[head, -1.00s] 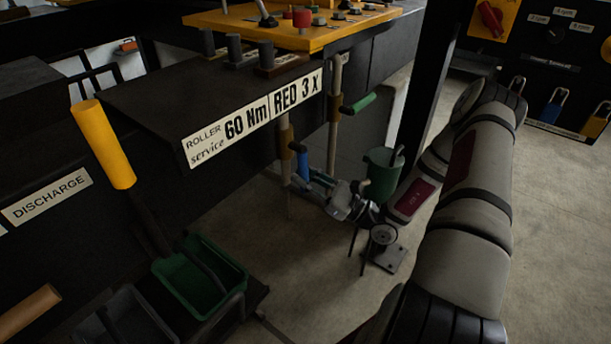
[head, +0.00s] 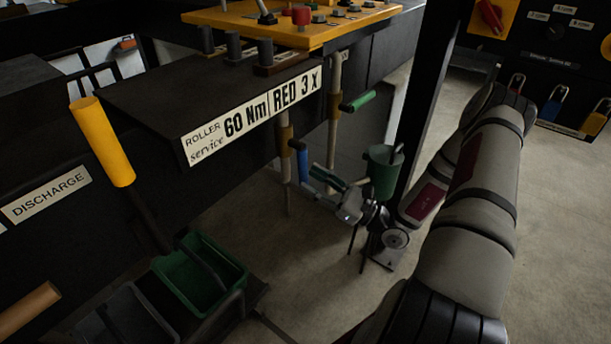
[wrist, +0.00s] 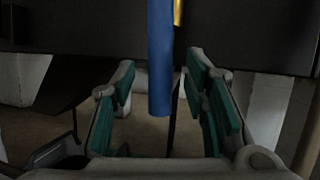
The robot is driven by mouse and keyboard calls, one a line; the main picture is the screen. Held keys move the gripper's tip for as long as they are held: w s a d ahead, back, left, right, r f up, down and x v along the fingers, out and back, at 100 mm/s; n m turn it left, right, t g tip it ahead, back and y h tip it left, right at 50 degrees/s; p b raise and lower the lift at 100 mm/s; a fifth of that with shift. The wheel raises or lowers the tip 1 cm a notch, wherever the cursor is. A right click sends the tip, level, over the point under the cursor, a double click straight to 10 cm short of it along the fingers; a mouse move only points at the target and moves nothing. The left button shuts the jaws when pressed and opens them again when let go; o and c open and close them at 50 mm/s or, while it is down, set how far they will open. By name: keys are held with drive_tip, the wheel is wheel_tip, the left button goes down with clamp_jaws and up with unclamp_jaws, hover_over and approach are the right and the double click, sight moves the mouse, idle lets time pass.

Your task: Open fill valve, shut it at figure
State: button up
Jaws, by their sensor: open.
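A blue lever handle (head: 302,160) hangs downward at a pipe under the bench; no label on it is readable, so I cannot tell if it is the fill valve. A green handle (head: 358,102) sticks out from the pipe behind it. My gripper (head: 319,187) is open and empty, just right of and below the blue handle. In the wrist view the blue handle (wrist: 160,60) shows between the open teal finger pads (wrist: 160,105); I cannot tell whether its lower end is between them in depth. No figure or gauge reading is legible.
A green funnel-like vessel (head: 383,172) stands close behind my wrist. A dark post (head: 428,95) rises beside my arm. A green bin (head: 199,279) sits front left.

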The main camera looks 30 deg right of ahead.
drive_tip(key=v, duration=0.8)
drive_tip(key=shift+s+d+f, duration=0.15)
drive_tip(key=shift+s+f, duration=0.05)
drive_tip(key=shift+s, duration=0.05)
